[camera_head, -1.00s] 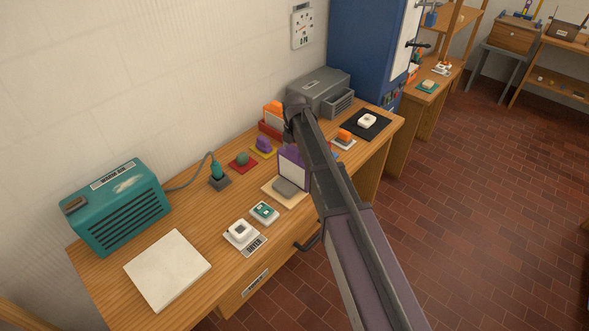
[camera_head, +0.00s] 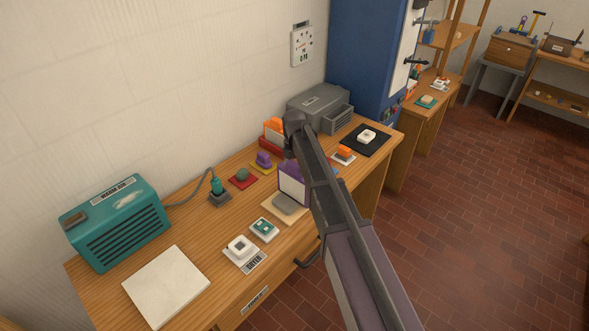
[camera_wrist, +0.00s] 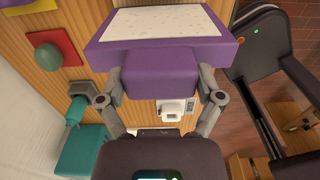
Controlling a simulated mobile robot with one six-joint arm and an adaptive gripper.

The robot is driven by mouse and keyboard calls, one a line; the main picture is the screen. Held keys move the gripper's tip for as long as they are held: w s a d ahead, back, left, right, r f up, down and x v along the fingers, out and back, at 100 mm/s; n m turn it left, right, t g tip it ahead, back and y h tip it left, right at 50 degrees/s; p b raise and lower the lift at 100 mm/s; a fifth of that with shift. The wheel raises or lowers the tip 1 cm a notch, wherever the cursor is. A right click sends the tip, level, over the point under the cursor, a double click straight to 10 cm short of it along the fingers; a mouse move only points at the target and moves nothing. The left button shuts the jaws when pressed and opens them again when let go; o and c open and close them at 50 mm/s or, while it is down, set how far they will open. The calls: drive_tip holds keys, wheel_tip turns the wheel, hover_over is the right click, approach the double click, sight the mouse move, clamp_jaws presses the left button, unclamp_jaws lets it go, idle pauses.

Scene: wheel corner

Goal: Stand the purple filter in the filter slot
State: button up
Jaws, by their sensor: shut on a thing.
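The purple filter (camera_head: 293,188) has a purple frame and a pale panel. In the head view it is upright near the grey pad on the beige board, partly hidden by my arm. In the wrist view the filter (camera_wrist: 160,26) spans the top, pale panel showing. My gripper (camera_wrist: 160,84) is shut on its purple block-shaped handle, one finger on each side. I cannot tell whether the filter's lower edge touches anything. A red holder (camera_head: 268,147) with an orange-and-white filter (camera_head: 274,130) stands at the back by the wall. I cannot tell for sure which thing is the filter slot.
The beige board (camera_head: 270,208) with its grey pad, a green-topped block (camera_head: 264,228) and a white dryer block (camera_head: 240,247) lie at the bench front. A white plate (camera_head: 165,285) lies left.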

drive_tip(key=shift+r+p, duration=1.5)
drive_tip(key=shift+r, duration=0.1)
drive_tip(key=s+d+r+p, duration=0.1)
drive_tip(key=s+d, duration=0.3)
drive_tip(key=s, duration=1.1)
drive_tip(key=shift+s+d+r, duration=0.15)
drive_tip(key=shift+s+r, duration=0.05)
drive_tip(key=shift+r, duration=0.05)
drive_tip(key=shift+d, duration=0.1)
